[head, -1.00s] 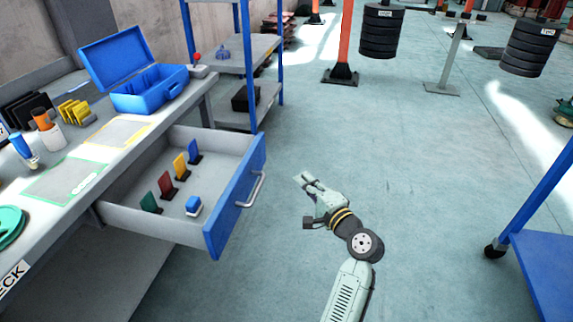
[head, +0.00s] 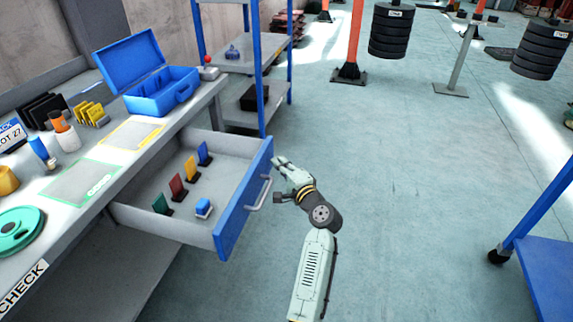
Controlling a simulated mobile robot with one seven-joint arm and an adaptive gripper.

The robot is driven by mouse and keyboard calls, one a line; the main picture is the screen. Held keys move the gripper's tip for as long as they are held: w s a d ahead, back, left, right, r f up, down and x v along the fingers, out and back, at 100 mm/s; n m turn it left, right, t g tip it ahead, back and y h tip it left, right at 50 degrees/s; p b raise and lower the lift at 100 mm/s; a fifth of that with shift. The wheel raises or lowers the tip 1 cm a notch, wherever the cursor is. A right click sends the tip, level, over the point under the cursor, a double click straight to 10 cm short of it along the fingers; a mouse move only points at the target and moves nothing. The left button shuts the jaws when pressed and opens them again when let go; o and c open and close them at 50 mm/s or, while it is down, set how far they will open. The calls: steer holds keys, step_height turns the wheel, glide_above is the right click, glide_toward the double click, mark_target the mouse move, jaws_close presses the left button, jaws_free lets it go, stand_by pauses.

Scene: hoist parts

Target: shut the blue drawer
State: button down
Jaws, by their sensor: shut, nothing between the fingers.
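The blue drawer (head: 243,202) is pulled out from under the workbench. It has a blue front with a silver bar handle (head: 260,193) and a grey inside. In it stand green, dark red, yellow and blue upright pieces, and a small blue-and-white block (head: 203,207). My gripper (head: 279,162) is shut and empty. Its tips are right by the upper far end of the blue front, just beyond the handle. I cannot tell whether they touch the front.
The workbench (head: 122,160) carries an open blue toolbox (head: 160,92), a green reel (head: 18,230) and small items. A blue-posted shelf (head: 262,110) stands behind the drawer. A blue cart (head: 545,260) is at the right. The floor between is clear.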

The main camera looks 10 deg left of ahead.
stand_by(0.3)
steer(key=a, duration=1)
steer(key=a+p, duration=0.1)
steer(key=a, duration=1)
steer(key=w+a+p, duration=0.1)
steer(key=a, duration=0.9)
steer(key=shift+a, duration=0.3)
